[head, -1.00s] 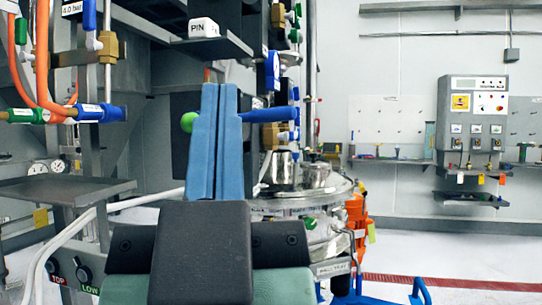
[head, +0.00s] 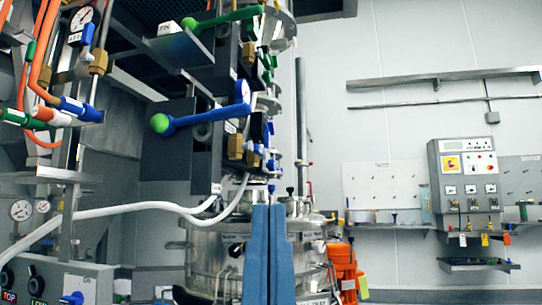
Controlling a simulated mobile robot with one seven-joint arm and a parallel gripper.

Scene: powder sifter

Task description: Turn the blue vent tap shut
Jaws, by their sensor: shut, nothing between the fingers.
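A long blue lever (head: 205,117) with a green ball end (head: 160,123) juts left from the valve column, nearly level, in the head view. Small blue tap handles (head: 254,159) sit lower on the column beside brass fittings. No readable label shows which blue handle is the vent tap. My gripper (head: 268,208) is at the bottom centre, its two blue fingers pointing up side by side. It is shut and empty. In the picture it is below and right of the lever, apart from it.
A steel vessel (head: 210,262) stands behind my fingers. A white hose (head: 125,209) crosses the left. An orange motor (head: 343,268) and a wall control panel (head: 466,185) are at right.

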